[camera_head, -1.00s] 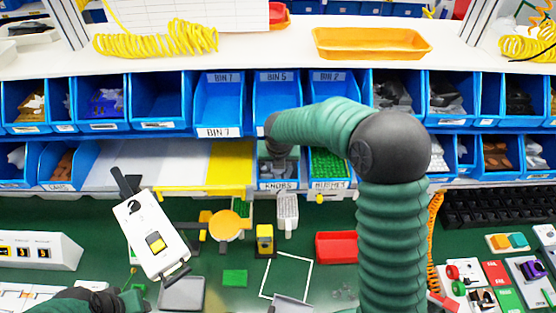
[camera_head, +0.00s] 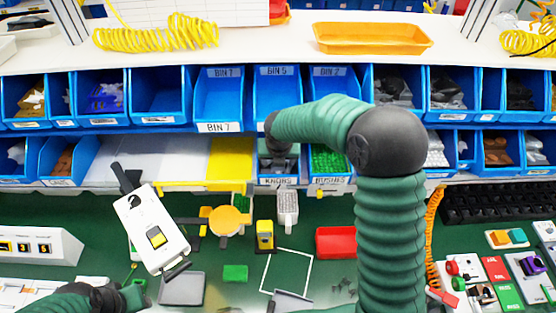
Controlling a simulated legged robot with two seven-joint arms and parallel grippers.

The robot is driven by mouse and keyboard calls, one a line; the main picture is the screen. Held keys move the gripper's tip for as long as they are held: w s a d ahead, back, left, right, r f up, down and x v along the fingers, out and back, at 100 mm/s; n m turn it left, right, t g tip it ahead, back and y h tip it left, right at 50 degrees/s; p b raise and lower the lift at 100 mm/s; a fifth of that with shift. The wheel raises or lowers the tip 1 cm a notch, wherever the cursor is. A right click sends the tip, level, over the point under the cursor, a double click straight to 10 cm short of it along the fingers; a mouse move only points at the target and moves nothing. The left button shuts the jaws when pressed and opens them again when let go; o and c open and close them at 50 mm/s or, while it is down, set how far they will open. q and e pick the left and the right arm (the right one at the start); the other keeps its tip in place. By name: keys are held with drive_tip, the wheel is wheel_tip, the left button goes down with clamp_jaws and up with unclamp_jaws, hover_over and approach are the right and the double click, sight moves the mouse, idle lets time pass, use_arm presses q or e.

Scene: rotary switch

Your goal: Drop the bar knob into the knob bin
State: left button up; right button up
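The knob bin (camera_head: 278,181), a blue bin labelled KNOBS, stands in the lower row below BIN 5. My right arm reaches up from the bottom right and bends left, its wrist over this bin. The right gripper (camera_head: 280,160) points down into the bin, and its fingers are hidden or too small to read. I cannot make out the bar knob. A white switch box (camera_head: 151,232) with a black knob and a yellow switch lies tilted at the left. My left arm (camera_head: 85,298) shows at the bottom left; its gripper fingers cannot be made out.
A bin of green pieces (camera_head: 328,160) is right beside the knob bin. A red tray (camera_head: 336,242), a yellow block (camera_head: 264,235) and a grey tray (camera_head: 182,289) lie on the green bench. A white outlined square (camera_head: 288,272) is empty in its middle.

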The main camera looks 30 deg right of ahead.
drive_tip(key=shift+r, duration=0.25)
drive_tip(key=v, duration=1.2)
drive_tip(key=s+a+f+m, duration=0.2)
drive_tip(key=s+f+m, duration=0.2)
drive_tip(key=m, duration=0.6)
drive_tip(key=s+a+f+m+g+y, duration=0.1)
drive_tip(key=s+a+f+m, duration=0.1)
drive_tip(key=s+f+m, duration=0.3)
drive_tip(key=s+a+f+m, duration=0.2)
drive_tip(key=s+f+m, duration=0.3)
drive_tip(key=s+m, duration=0.4)
drive_tip(key=m, duration=0.6)
drive_tip(key=shift+s+m+y+b, duration=0.2)
drive_tip(key=shift+m+y+b, duration=0.2)
drive_tip(key=shift+a, duration=0.15)
wheel_tip(320, 180, down, 14)
drive_tip(key=b, duration=1.3)
drive_tip(key=shift+r+b, duration=0.25)
drive_tip(key=shift+b, duration=0.1)
